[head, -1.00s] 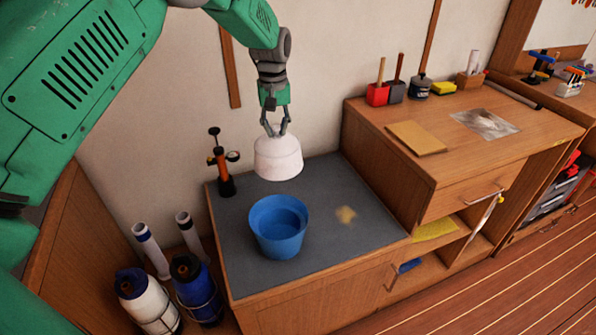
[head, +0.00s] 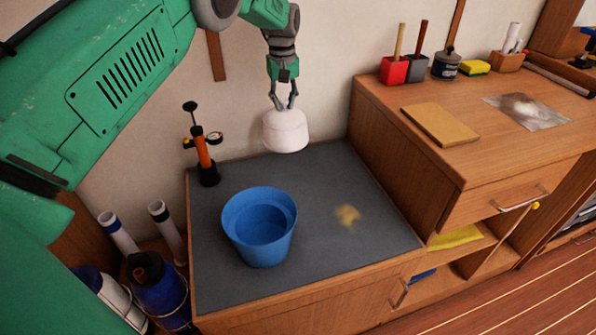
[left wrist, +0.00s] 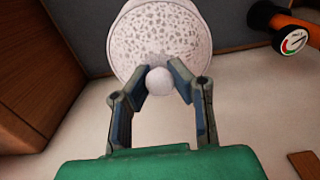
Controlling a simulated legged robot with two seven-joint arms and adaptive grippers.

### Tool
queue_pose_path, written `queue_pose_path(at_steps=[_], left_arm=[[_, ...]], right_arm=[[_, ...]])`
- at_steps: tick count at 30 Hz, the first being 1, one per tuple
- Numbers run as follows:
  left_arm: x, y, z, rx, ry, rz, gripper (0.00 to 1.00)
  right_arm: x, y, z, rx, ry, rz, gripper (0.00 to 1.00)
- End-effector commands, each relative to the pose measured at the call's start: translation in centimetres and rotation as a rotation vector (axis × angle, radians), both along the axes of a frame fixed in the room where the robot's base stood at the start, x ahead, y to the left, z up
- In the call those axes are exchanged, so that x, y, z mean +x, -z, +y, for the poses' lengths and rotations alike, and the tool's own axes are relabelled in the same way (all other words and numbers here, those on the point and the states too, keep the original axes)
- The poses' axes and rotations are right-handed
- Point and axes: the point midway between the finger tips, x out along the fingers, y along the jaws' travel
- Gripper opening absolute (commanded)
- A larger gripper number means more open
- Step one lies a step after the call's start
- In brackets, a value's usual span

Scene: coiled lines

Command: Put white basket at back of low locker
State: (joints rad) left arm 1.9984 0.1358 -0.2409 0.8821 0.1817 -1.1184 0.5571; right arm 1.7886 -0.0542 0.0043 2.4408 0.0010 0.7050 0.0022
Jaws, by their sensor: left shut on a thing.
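The white basket (head: 286,132) is a rounded white thing with a knob on top. It hangs upright from my left gripper (head: 283,106), over the back edge of the low locker's dark grey top (head: 320,182), close to the wall. I cannot tell whether its underside touches the top. In the left wrist view the basket (left wrist: 162,32) shows a speckled, pitted upper face. There the left gripper (left wrist: 160,80) has its fingers shut around the round knob. My right gripper is not in view.
A blue bucket (head: 260,235) stands at the front left of the locker top. An orange pump (head: 203,158) stands at the back left. A taller wooden cabinet (head: 400,155) bounds the right side. A yellowish stain (head: 347,215) marks otherwise bare top.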

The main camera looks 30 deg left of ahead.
Motion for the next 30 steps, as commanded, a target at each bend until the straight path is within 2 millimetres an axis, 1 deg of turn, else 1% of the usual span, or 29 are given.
queue_pose_path(at_steps=[1,4,8,10,16,23,27,30], left_arm=[[0.0,1.6,0.1,0.000,-0.001,-0.001,0.00],[-0.1,2.3,0.1,0.001,-0.001,-0.002,0.00],[-0.1,3.2,0.0,0.002,-0.001,-0.001,0.00],[-0.1,4.0,-0.2,0.003,0.000,-0.001,0.00],[-0.1,7.8,-0.2,0.003,-0.001,0.000,0.00],[-0.1,10.2,0.0,0.001,-0.001,-0.001,0.00],[-0.1,12.3,0.0,0.002,-0.001,-0.001,0.00],[0.0,12.7,0.0,0.002,-0.001,-0.001,0.00]], right_arm=[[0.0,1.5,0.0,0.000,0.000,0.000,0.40],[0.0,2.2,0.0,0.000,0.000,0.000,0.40],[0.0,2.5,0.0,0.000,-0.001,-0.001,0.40],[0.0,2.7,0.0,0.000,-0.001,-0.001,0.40],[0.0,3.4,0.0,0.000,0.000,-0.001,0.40],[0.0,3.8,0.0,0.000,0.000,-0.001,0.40],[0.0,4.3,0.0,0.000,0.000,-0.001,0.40],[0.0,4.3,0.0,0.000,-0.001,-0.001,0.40]])
